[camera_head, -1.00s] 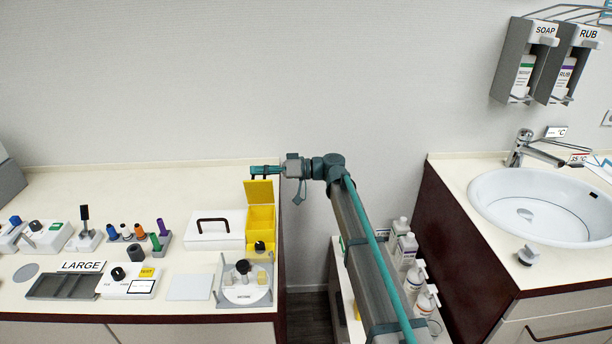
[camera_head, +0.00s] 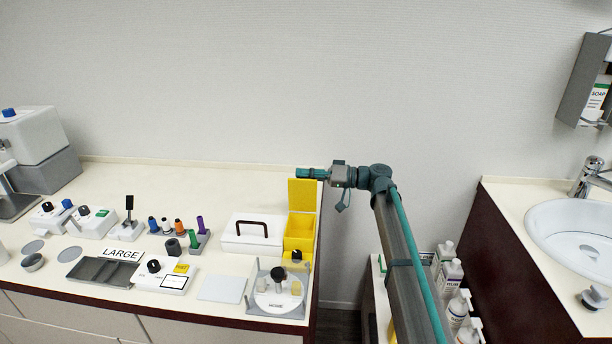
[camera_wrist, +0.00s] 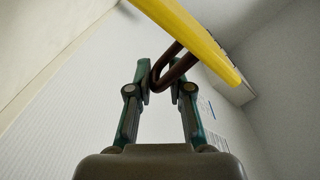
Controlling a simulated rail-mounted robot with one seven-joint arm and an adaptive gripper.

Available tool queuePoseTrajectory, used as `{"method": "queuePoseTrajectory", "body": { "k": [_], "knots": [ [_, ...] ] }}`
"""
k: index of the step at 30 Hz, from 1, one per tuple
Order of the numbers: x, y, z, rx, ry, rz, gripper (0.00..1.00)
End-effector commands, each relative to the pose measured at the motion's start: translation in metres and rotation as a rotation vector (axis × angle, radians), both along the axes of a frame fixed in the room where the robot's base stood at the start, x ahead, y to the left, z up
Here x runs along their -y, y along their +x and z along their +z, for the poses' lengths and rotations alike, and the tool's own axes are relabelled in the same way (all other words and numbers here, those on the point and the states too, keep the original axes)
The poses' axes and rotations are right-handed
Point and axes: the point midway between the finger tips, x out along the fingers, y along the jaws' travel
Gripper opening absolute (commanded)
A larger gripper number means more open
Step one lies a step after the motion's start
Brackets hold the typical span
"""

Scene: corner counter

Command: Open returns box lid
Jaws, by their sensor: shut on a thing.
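The yellow returns box (camera_head: 300,229) stands at the right end of the left counter. Its yellow lid (camera_head: 302,194) stands raised, roughly upright, at the back edge, and the inside of the box shows. My gripper (camera_head: 299,173) is at the top of the lid, reaching in from the right. In the wrist view, my gripper (camera_wrist: 159,74) is shut on a dark brown loop handle (camera_wrist: 172,65) that joins the yellow lid (camera_wrist: 200,42). The lid hides part of what lies behind it there.
A white box with a brown handle (camera_head: 252,233) stands just left of the yellow box. A grey-walled device with a round white base (camera_head: 277,298) stands in front. A gap separates this counter from the sink (camera_head: 575,230); pump bottles (camera_head: 448,270) stand low there.

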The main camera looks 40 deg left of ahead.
Motion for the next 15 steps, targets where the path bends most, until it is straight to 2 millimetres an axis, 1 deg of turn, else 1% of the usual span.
{"method": "queuePoseTrajectory", "body": {
  "k": [1,2,4,15],
  "knots": [
    [0.0016,-0.0006,-0.0089,0.008,-0.013,0.002,0.00],
    [0.0017,-0.0008,-0.0089,0.008,-0.013,0.002,0.23],
    [0.0018,-0.0009,-0.0089,0.007,-0.013,0.003,0.34],
    [0.0016,-0.0011,-0.0071,0.007,-0.013,0.003,0.35]
  ]
}}
